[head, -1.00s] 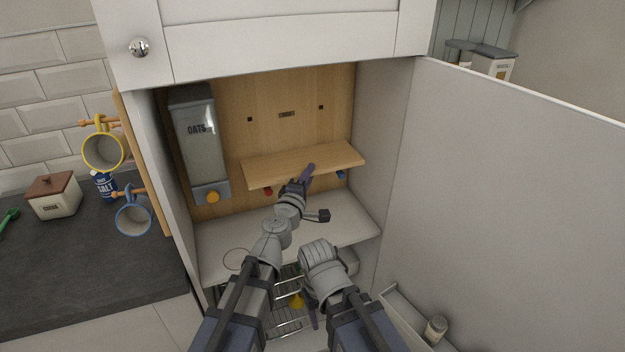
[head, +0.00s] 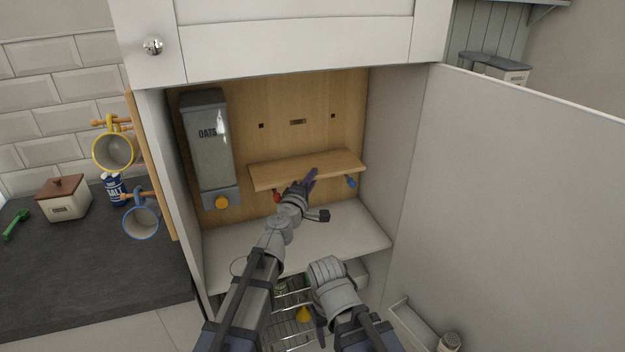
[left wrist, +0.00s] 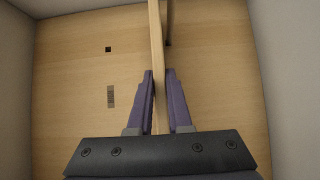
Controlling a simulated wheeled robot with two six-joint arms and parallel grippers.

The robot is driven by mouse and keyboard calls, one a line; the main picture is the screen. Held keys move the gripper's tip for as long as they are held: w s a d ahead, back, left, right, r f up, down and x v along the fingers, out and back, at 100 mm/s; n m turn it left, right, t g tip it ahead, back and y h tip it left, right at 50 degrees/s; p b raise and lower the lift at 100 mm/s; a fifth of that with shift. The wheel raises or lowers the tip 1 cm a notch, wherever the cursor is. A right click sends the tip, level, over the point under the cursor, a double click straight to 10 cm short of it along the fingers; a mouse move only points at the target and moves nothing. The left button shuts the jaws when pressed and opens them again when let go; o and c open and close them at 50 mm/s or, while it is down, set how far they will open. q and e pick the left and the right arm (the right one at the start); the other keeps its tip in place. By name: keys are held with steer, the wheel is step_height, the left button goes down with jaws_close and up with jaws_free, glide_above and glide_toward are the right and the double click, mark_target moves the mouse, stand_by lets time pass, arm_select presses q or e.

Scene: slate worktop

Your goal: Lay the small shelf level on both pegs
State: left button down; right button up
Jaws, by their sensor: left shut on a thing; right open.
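The small shelf (head: 308,166) is a light wood board inside the open cabinet, in front of its wooden back panel. It looks about level, slightly higher at the right in the picture. My left gripper (head: 311,180) is shut on its front edge; the left wrist view shows the shelf (left wrist: 156,50) edge-on between the purple fingers (left wrist: 160,105). The red peg (head: 277,197) and blue peg (head: 351,182) show just below the board; I cannot tell whether it touches them. My right gripper (head: 318,325) is low in front of the cabinet, open, mostly hidden by its own wrist.
The cabinet floor (head: 350,230) below is largely clear. A wire rack (head: 285,325) with a yellow item (head: 303,314) lies lower down. The open door (head: 520,190) bounds the right; mugs (head: 142,218) hang outside left.

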arm_select(q)
steer(key=shift+f+b, duration=0.3)
steer(key=shift+f, duration=0.05)
stand_by(0.5)
steer(key=shift+c, duration=0.6)
jaws_free()
stand_by(0.5)
steer(key=shift+f, duration=0.1)
steer(key=shift+s, duration=0.1)
stand_by(0.4)
steer(key=s+d, duration=0.2)
steer(key=s, duration=0.6)
steer(key=shift+s+d, duration=0.15)
steer(key=shift+d, duration=0.25)
stand_by(0.8)
